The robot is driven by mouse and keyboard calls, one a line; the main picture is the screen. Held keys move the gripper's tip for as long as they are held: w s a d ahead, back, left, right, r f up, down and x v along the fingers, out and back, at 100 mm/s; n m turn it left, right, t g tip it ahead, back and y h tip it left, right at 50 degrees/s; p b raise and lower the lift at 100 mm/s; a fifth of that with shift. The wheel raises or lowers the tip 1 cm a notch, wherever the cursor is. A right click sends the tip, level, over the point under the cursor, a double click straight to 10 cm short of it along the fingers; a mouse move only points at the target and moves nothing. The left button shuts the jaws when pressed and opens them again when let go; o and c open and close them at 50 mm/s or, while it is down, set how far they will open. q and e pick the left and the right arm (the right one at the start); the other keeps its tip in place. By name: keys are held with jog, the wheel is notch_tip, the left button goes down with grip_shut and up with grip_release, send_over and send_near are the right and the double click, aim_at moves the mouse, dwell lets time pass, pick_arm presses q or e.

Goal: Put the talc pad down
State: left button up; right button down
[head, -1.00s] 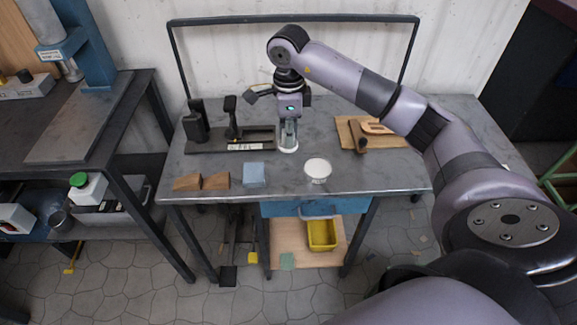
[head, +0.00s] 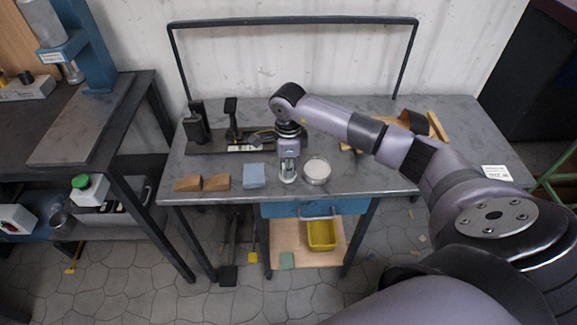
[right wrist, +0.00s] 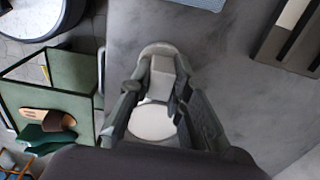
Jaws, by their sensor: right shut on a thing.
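My right gripper (head: 288,172) is low over the front of the grey metal table (head: 385,182), pointing down between a light blue block and a round white-topped dish (head: 316,168). It is shut on a small pale thing, which I take for the talc pad; in the right wrist view a white oval face of the pad (right wrist: 152,122) shows between the fingers (right wrist: 160,90). The fingers hide part of the pad, and I cannot tell whether it touches the table. My left gripper is not in view.
A dark tool stand (head: 235,137) is behind. A wooden board (head: 438,126) is partly hidden behind my right arm. The table's right end is mostly clear.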

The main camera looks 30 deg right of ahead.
jog(key=shift+f, duration=0.1)
jog(key=c, duration=2)
grip_release()
jog(key=o, duration=0.5)
jog(key=shift+r, duration=0.6)
notch_tip(320, 180, up, 11)
jog(key=shift+r+b, duration=0.1)
jog(key=shift+b, duration=0.6)
